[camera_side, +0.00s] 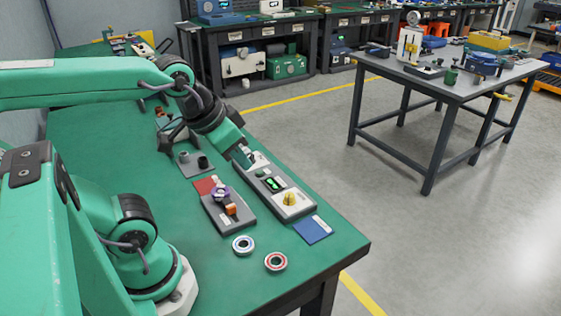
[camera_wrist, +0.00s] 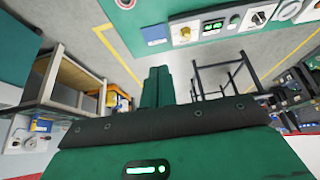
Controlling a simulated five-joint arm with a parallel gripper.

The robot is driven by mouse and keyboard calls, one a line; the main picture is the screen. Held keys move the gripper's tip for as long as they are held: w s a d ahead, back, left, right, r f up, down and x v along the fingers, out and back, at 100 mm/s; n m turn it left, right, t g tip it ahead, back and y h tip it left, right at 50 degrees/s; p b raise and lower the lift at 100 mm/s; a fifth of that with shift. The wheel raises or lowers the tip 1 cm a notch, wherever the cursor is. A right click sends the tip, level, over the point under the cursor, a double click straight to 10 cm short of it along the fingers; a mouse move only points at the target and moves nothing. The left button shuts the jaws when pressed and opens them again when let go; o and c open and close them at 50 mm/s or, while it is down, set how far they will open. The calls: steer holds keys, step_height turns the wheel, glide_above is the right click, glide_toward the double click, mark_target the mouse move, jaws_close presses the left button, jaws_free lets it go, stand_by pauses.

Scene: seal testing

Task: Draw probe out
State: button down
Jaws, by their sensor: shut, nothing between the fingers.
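My gripper (camera_side: 243,157) is shut and empty, pointing down at the far end of a grey tester with a green display (camera_side: 275,184) and a yellow knob (camera_side: 290,199). In the wrist view my shut fingers (camera_wrist: 156,86) show as a green block, apart from the tester (camera_wrist: 182,34) at the top. I cannot tell which part is the probe. Whether my fingertips touch the tester's far end is unclear.
A blue pad (camera_side: 312,229) lies at the right edge. A grey plate with dark cylinders (camera_side: 193,163) stands behind the fixture.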

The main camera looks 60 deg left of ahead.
steer(key=c, duration=1.3)
jaws_free()
steer(key=shift+w+a+f, duration=0.1)
steer(key=shift+c, duration=0.2)
steer(key=shift+o, duration=0.7)
steer(key=shift+w+a+f+n, duration=0.1)
steer(key=shift+a+f+n, duration=0.05)
steer(key=shift+n, duration=0.25)
steer(key=n+g, duration=0.5)
steer(key=n, duration=1.1)
glide_toward(231, 205)
steer(key=shift+w+d+f, duration=0.25)
steer(key=shift+w, duration=0.05)
steer(key=shift+s+a+f+n+g, duration=0.1)
steer(key=shift+a+f+n+g, duration=0.25)
steer(key=shift+n, duration=0.25)
steer(key=shift+d, duration=0.1)
steer(key=shift+f, duration=0.2)
steer(key=shift+f, duration=3.75)
